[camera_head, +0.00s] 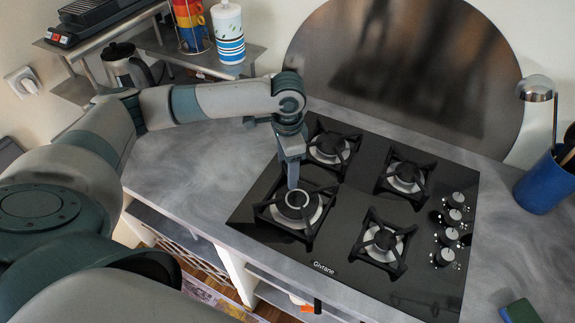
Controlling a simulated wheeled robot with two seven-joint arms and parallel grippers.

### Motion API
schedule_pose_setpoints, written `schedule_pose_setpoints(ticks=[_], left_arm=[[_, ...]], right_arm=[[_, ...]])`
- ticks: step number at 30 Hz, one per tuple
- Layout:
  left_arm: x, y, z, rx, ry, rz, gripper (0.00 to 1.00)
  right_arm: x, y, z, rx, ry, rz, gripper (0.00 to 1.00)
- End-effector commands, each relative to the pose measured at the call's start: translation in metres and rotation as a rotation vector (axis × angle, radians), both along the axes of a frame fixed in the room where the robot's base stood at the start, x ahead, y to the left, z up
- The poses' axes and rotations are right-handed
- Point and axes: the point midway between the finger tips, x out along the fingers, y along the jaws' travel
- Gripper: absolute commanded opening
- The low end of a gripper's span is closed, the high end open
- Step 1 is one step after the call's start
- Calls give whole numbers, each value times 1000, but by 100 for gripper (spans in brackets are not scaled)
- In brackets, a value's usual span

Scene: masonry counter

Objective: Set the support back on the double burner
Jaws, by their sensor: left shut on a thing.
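My left gripper (292,182) points down over the front left of the black gas hob (345,267). Its fingers are shut on the black support (262,211), at the support's far side. The support is a square frame around the double burner (299,201), the large one with a pale ring. The fingers hide a small part of the support. I cannot tell whether it rests flat on the hob or sits slightly above it. My right gripper is not in view.
Other burners with black supports stand at the back left (331,148), back right (405,177) and front right (382,242). Several knobs (450,234) line the right side. A blue utensil pot (545,184) stands at the right. The grey counter (190,165) left of the hob is clear.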

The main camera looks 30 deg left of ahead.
Motion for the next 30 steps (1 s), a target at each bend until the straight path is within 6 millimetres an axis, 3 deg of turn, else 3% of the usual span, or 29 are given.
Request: schedule_pose_setpoints(ticks=[3, 4, 6, 20, 26, 30], left_arm=[[0, 0, 1, -1, -1, 0, 19], [0, 0, 1, -1, -1, 0, 69], [0, 0, 1, -1, -1, 0, 84], [1, 0, 5, -1, -1, 0, 84], [1, 0, 24, -1, -4, 1, 84], [2, 0, 48, -2, -5, -1, 84]], right_arm=[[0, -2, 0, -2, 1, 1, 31], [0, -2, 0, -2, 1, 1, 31], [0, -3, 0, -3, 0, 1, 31], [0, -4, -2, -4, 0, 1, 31], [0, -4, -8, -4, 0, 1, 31], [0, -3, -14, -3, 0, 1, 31]])
